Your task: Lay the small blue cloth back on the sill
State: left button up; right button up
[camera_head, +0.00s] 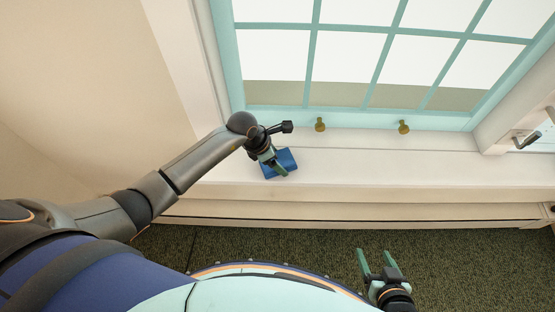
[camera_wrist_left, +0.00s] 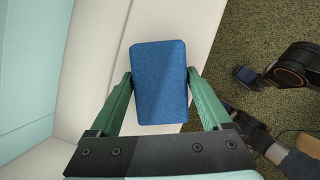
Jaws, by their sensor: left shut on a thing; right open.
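The small blue cloth (camera_head: 287,158) is at the white window sill (camera_head: 400,168), near its left end in the head view. In the left wrist view the cloth (camera_wrist_left: 160,80) is a flat blue rectangle between the two green fingers. My left gripper (camera_head: 280,168) is shut on the cloth, over the sill. I cannot tell whether the cloth touches the sill surface. My right gripper (camera_head: 377,262) is open and empty, low over the carpet in front of the sill.
The window (camera_head: 370,60) with a teal frame stands behind the sill. Two brass knobs (camera_head: 320,125) (camera_head: 403,127) sit at the window's bottom edge. A dark latch (camera_head: 527,140) is at the far right. The sill right of the cloth is clear. Green carpet (camera_head: 300,240) lies below.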

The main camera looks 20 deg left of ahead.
pick_arm(q)
jog(key=shift+f, duration=0.2)
jog(key=o, duration=1)
jog(key=shift+r, duration=0.1)
